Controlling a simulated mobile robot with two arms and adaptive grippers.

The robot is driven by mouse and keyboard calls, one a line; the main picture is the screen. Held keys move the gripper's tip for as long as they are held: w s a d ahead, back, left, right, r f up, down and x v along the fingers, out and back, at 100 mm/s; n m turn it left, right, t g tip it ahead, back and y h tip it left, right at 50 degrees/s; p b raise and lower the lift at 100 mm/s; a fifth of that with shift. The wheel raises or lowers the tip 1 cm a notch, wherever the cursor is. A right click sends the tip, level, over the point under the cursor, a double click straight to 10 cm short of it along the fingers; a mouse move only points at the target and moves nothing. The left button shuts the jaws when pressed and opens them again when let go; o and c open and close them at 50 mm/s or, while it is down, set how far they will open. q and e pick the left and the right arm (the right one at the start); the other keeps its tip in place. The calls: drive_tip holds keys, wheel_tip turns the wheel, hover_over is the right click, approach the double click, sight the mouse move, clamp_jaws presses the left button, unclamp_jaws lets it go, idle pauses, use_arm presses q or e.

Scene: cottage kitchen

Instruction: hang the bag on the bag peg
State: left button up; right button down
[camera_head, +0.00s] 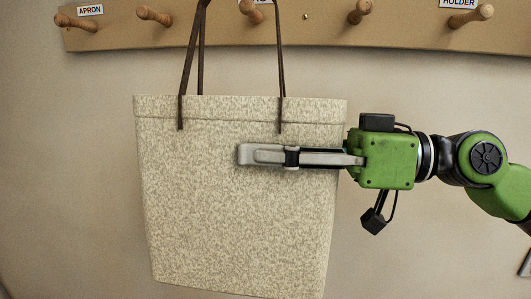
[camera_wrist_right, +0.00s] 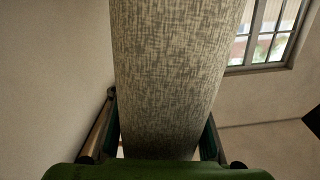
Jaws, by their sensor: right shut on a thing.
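The bag (camera_head: 235,215) is speckled beige and hangs slightly tilted in front of the wall in the head view. Its dark straps (camera_head: 189,70) rise past the peg rail and leave the top of the picture. My right gripper (camera_head: 265,156) comes in from the right and is shut on the bag's upper body. One finger lies across the front; the other is hidden. The bag also fills the middle of the right wrist view (camera_wrist_right: 175,75), between the fingers. A wooden peg (camera_head: 250,11) shows between the straps; its label is cut off. I cannot tell whether a strap touches it.
The wooden rail (camera_head: 330,28) carries more pegs, one (camera_head: 153,17) left of the straps and others (camera_head: 360,12) to the right. A label reading APRON (camera_head: 90,10) is at the left end. The wall below is bare. A window (camera_wrist_right: 268,35) shows in the wrist view.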

drive_tip(key=shift+w+d, duration=0.25)
drive_tip(key=shift+w, duration=1.05)
drive_tip(key=shift+w+d+f, duration=0.15)
drive_tip(key=shift+w+f, duration=0.1)
drive_tip(key=shift+w, duration=0.55)
drive_tip(key=shift+w+d+f, duration=0.2)
drive_tip(key=shift+w+f, duration=0.05)
drive_tip(key=shift+w, duration=0.6)
drive_tip(key=shift+w+d+f, duration=0.15)
drive_tip(key=shift+w+f, duration=0.1)
drive_tip(key=shift+w, duration=0.55)
